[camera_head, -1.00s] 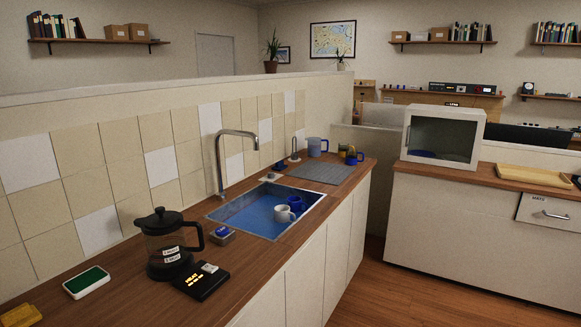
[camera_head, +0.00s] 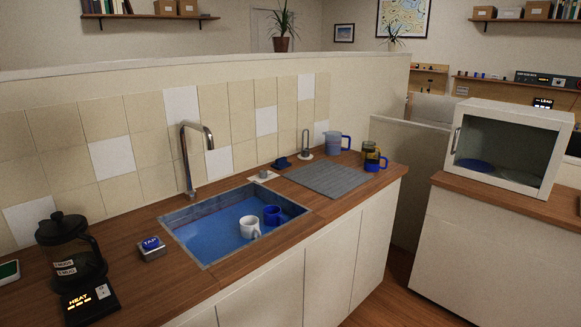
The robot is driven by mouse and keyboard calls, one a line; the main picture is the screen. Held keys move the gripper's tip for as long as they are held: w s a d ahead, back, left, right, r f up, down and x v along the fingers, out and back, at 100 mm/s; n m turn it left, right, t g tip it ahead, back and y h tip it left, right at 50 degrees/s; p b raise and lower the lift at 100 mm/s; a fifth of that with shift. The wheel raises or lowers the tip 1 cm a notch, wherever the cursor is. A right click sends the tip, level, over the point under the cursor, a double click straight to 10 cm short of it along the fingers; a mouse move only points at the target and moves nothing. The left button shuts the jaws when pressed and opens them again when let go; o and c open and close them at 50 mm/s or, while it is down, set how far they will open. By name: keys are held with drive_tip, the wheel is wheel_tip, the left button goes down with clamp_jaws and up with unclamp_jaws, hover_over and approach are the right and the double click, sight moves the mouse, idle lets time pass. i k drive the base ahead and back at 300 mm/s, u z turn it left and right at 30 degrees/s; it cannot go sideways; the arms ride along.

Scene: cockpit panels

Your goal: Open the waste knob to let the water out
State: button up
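The sink (camera_head: 176,237) is set into the wooden counter and holds blue-looking water (camera_head: 215,232). A white mug (camera_head: 250,227) and a blue mug (camera_head: 272,215) stand in it. A small grey knob (camera_head: 263,174) on a pale plate sits on the counter at the sink's back right corner; I cannot read any label on it, so I cannot tell for sure that it is the waste knob. A block marked TAP (camera_head: 151,247) lies at the sink's left. The curved faucet (camera_head: 187,160) rises behind the sink. My gripper is not in view.
A coffee press (camera_head: 72,250) and a HEAT block (camera_head: 88,302) stand at the left. A grey mat (camera_head: 330,180), a pitcher (camera_head: 332,142) and more cups lie right of the sink. A microwave (camera_head: 508,147) stands on another counter at the right. Some floor (camera_head: 393,290) shows between the counters.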

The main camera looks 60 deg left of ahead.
sight(263, 173)
drive_tip(key=i, duration=1.25)
drive_tip(key=u, duration=3.15)
